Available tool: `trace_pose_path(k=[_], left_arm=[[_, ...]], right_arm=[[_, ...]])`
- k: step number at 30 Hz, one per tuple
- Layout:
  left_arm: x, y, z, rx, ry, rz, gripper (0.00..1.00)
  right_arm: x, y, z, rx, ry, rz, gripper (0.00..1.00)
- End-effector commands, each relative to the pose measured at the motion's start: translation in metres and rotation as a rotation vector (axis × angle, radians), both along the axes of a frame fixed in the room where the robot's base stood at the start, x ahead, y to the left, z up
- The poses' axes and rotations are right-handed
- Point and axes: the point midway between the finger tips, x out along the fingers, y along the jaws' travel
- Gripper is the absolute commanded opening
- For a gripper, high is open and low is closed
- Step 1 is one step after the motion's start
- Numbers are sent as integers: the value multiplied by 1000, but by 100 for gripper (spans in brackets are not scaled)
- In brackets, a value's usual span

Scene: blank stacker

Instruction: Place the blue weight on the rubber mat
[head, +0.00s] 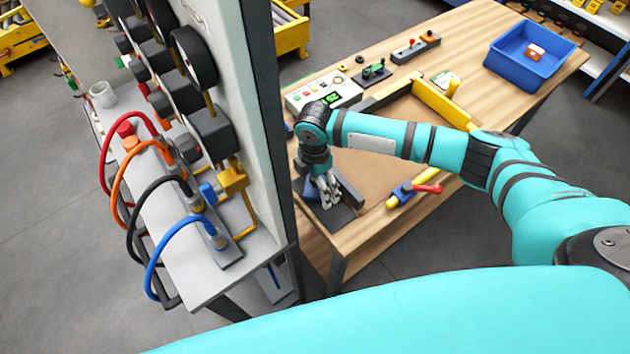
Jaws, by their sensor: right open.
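My right gripper (330,202) points down over a dark mat-like pad (343,222) at the near left corner of the wooden workbench. Its fingers are apart, and I cannot tell whether they touch anything. I cannot clearly make out a blue weight; the gripper and wrist hide part of the pad. A small blue upright piece (207,193) stands on the grey bench at the left, but I cannot tell what it is. My left gripper is not in view.
A tall panel (262,110) stands close left of my right wrist. A red, blue and yellow tool (408,193) lies right of the pad. A control box (322,92) and a blue bin (528,60) are farther back. Coloured hoses (165,240) loop over the grey bench.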

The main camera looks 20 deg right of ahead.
Motion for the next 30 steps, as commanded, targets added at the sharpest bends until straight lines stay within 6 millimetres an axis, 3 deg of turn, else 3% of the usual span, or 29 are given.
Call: trace_pose_path(k=[18,30], left_arm=[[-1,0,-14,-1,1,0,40],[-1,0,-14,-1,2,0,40]], right_arm=[[1,0,109,1,-3,0,100],[0,0,120,1,0,-1,100]])
